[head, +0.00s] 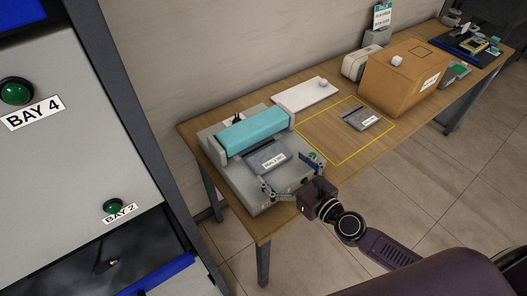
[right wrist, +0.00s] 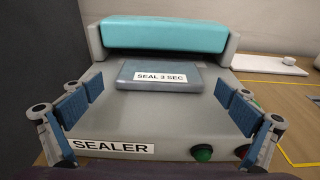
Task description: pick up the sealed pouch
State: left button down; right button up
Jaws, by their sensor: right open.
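A flat dark grey pouch (head: 265,157) lies on the deck of the grey sealer (head: 240,190), its back edge by the turquoise bar (head: 251,131). It also shows in the right wrist view (right wrist: 135,73) with a white label reading "SEAL 3 SEC". A second grey pouch-like piece (head: 362,117) with a pale label lies inside the yellow outline on the table. I cannot tell from the pictures whether either is sealed. My right gripper (head: 287,173) is open and empty at the sealer's front, its fingers spread to both sides of the pouch, apart from it.
The wooden table (head: 262,226) runs to the back right. A white board (head: 305,94) lies behind the yellow outline. A cardboard box (head: 400,84) stands beyond it. Green and red buttons (right wrist: 203,153) sit on the sealer's front. A cabinet (head: 70,120) stands at left.

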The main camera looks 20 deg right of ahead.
aim_at(268, 156)
jog(key=shift+x, duration=0.85)
jog(key=x, duration=0.4)
jog(key=shift+w+p, duration=0.2)
jog(key=shift+p, duration=0.1)
jog(key=shift+w+a, duration=0.1)
jog(key=shift+w, duration=0.1)
pick_arm(q)
jog(key=shift+s+d+r, duration=0.4)
jog(key=shift+s+d, duration=0.1)
jog(key=shift+s, duration=0.25)
pick_arm(e)
jog(key=c, duration=1)
pick_arm(q)
jog(key=shift+r, duration=0.1)
pick_arm(e)
jog(key=shift+r, duration=0.1)
jog(key=shift+r+p, duration=0.3)
jog(key=shift+p, duration=0.15)
pick_arm(q)
jog(key=shift+d+r+p, duration=0.4)
jog(key=shift+r+p, duration=0.15)
jog(key=shift+r, duration=0.3)
pick_arm(e)
jog(key=shift+r, duration=0.4)
